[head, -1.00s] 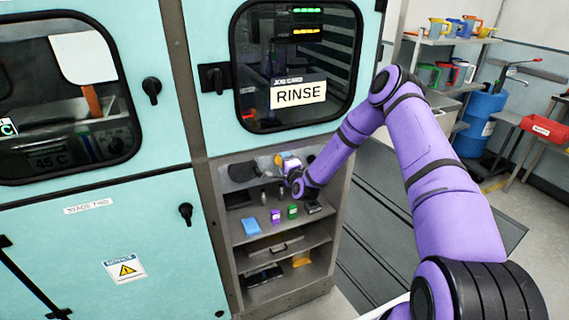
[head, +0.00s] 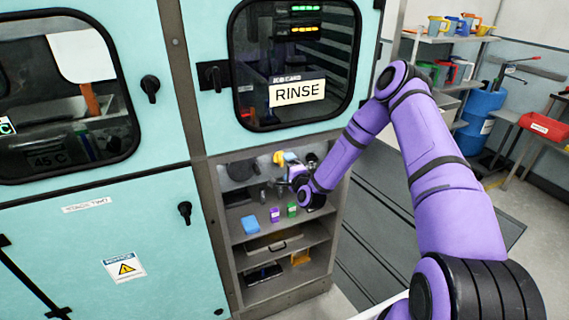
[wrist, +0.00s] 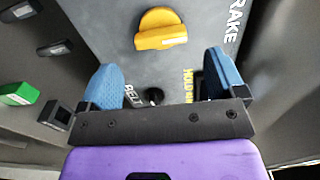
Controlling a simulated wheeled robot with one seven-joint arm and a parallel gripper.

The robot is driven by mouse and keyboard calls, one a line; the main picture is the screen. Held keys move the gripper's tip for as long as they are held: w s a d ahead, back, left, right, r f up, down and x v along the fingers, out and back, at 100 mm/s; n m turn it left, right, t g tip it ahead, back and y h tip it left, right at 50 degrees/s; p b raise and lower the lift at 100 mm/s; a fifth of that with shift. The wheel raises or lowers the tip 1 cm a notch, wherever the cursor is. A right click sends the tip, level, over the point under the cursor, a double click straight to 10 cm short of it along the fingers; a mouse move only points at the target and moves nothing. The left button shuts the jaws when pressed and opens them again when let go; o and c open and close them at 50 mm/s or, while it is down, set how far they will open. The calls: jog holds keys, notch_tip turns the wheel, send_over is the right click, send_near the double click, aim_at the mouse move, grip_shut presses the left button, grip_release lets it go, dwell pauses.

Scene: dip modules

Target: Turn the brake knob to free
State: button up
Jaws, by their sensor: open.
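The yellow brake knob (wrist: 161,30) sits on a grey panel, in the upper middle of the wrist view. Its raised grip bar lies roughly crosswise in that picture. "BRAKE" lettering runs to its right, and yellow "HOLD" lettering (wrist: 188,85) shows below right. My gripper (wrist: 164,75) is open and empty, its two blue fingers spread wide. The knob appears ahead of the gap between the fingertips, with no visible contact. In the head view my gripper (head: 296,170) is at the open bay below the RINSE window, close to a yellow piece that looks like the knob (head: 279,158).
A black knob (wrist: 154,96) by "BELT" lettering shows between the fingers. Shelves below hold a blue block (head: 250,223), a purple item (head: 275,215) and a green item (head: 292,209). The bay's side walls stand close around my gripper.

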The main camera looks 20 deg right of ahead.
jog(key=s, duration=0.6)
dwell(0.4)
